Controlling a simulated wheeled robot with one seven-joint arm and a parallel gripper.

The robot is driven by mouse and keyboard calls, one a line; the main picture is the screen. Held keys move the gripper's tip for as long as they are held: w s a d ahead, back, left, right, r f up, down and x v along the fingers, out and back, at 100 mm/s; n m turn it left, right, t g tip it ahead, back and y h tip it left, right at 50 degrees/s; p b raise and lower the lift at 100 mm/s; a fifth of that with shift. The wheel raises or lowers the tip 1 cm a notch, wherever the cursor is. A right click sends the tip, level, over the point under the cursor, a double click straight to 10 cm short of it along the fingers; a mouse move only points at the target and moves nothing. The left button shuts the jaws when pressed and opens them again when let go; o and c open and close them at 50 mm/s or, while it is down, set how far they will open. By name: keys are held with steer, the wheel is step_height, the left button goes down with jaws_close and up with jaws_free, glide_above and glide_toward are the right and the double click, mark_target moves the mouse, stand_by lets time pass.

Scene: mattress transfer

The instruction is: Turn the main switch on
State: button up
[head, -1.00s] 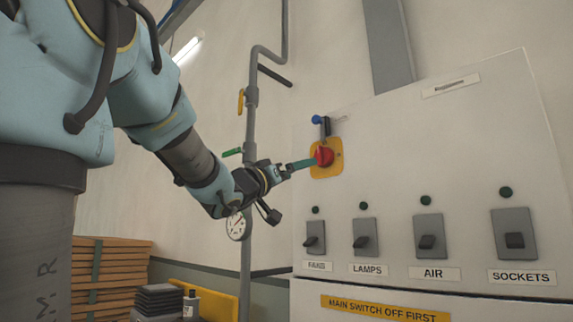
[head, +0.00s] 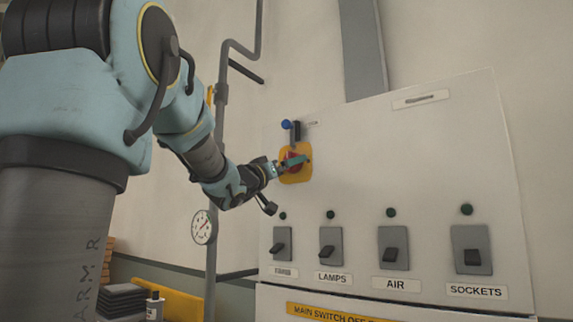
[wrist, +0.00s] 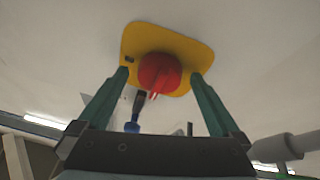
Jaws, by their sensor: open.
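The main switch is a red rotary knob (head: 292,162) on a yellow plate (head: 296,178), high on the left of the grey panel. In the wrist view the red knob (wrist: 158,73) sits between my two green fingers, with the yellow plate (wrist: 185,47) behind it. My gripper (head: 298,162) is open around the knob in the head view, its fingers hiding part of it. In the wrist view my gripper (wrist: 164,76) has a visible gap between each finger and the knob. Whether the fingertips touch the plate cannot be told.
A blue-ended lever (head: 290,127) sits just above the plate. Below is a row of several grey switches, including LAMPS (head: 331,241), AIR (head: 394,247) and SOCKETS (head: 471,249). A grey pipe (head: 221,120) and a gauge (head: 204,227) stand left of the panel.

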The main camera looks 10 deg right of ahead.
steer(key=shift+c, duration=0.2)
steer(key=c, duration=1.3)
steer(key=shift+w+a+r+m+g+b, duration=0.25)
steer(key=shift+m+g, duration=1.2)
steer(key=shift+m, duration=2.2)
steer(key=shift+w+a+r+m+g+b, duration=0.15)
steer(key=shift+m+g+b, duration=0.25)
steer(key=shift+m+g, duration=2.2)
steer(key=shift+w+a+r+m+g+b, duration=0.15)
steer(key=shift+r+m+g+b, duration=0.15)
steer(key=shift+m, duration=4.45)
